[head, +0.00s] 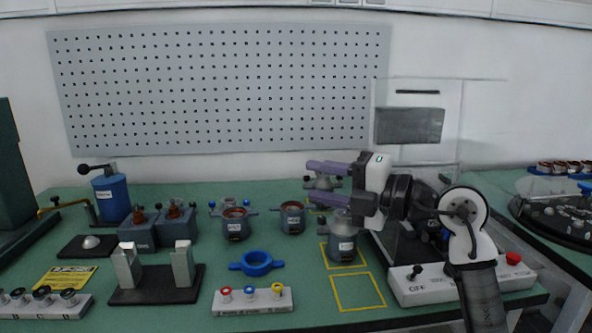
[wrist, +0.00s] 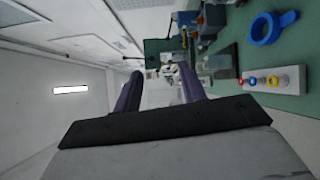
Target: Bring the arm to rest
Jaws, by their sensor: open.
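My gripper (head: 329,184) is in the right half of the head view, raised above the green table (head: 200,300) and pointing left. Its two purple fingers are apart with nothing between them. In the wrist view the fingers (wrist: 158,92) also stand apart and empty. The gripper is above and in front of a grey pot (head: 341,246) that stands in a yellow marked square. The gripper partly hides another grey pot (head: 323,183) behind it.
An empty yellow square (head: 358,292) is at the front. A blue ring (head: 257,263), a button strip (head: 252,300), grey pots (head: 236,226) and a blue cylinder (head: 111,197) stand on the left. A white switch panel (head: 462,285) is at the right. A pegboard (head: 220,90) is on the wall.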

